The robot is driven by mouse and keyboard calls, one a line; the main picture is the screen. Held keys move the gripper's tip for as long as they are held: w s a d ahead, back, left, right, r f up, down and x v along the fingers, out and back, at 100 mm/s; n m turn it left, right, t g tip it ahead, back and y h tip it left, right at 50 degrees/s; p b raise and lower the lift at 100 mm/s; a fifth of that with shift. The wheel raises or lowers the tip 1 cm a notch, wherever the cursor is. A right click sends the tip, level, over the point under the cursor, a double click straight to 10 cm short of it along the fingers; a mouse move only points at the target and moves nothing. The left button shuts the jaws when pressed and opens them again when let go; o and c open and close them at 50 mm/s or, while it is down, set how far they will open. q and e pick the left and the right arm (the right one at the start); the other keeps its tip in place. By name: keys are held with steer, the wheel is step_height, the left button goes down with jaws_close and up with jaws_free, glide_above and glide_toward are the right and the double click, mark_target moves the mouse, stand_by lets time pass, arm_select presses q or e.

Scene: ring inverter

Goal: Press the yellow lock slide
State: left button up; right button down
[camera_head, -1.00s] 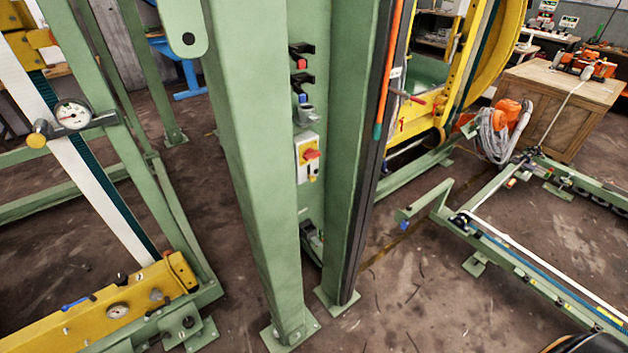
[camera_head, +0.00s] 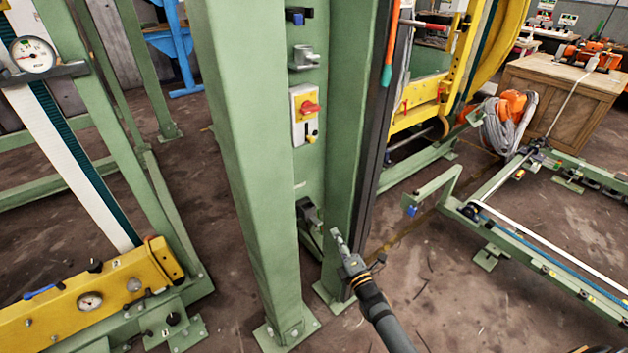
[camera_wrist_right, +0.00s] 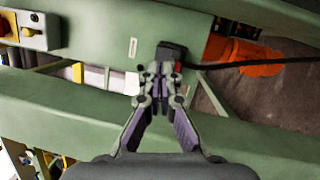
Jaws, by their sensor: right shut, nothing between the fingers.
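A grey box (camera_head: 305,117) is fixed to the green panel between two green posts, with a red knob on a yellow plate. A small yellow piece (camera_head: 311,138), seemingly the lock slide, is low on its front below the red knob (camera_head: 310,107). My right gripper (camera_head: 337,236) is shut and empty, below and right of the box, in front of the right post. In the right wrist view the closed fingertips (camera_wrist_right: 159,70) overlap a dark part on the green panel; contact cannot be told. The box (camera_wrist_right: 40,32) is at upper left, apart from them. My left gripper is not in view.
The left green post (camera_head: 245,180) and right green post (camera_head: 348,150) flank the narrow recess. A dark bracket (camera_head: 309,212) sits lower on the panel. A yellow beam with gauges (camera_head: 90,295) is at lower left. Floor is open at lower right.

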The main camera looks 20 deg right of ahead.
arm_select(q)
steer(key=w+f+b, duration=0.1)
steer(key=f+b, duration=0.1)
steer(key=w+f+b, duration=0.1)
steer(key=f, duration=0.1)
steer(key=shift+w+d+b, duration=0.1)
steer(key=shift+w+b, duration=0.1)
steer(key=shift+b, duration=0.2)
arm_select(e)
steer(key=a+r+n+t+y, duration=0.3)
steer(key=r+n+t+y, duration=0.2)
steer(key=r+n, duration=0.5)
step_height(320, 180, up, 5)
steer(key=shift+s+a+r+n+y, duration=0.1)
steer(key=shift+s+a+n+y, duration=0.1)
steer(key=shift+n+y, duration=0.15)
steer(key=p, duration=0.1)
glide_toward(310, 139)
steer(key=w+a+f, duration=0.1)
steer(key=w+a, duration=0.3)
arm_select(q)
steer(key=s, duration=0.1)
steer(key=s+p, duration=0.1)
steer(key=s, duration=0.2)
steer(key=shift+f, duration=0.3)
arm_select(e)
steer(key=d+r, duration=0.1)
steer(key=w+d+r, duration=0.1)
steer(key=r, duration=0.1)
steer(key=shift+w, duration=0.1)
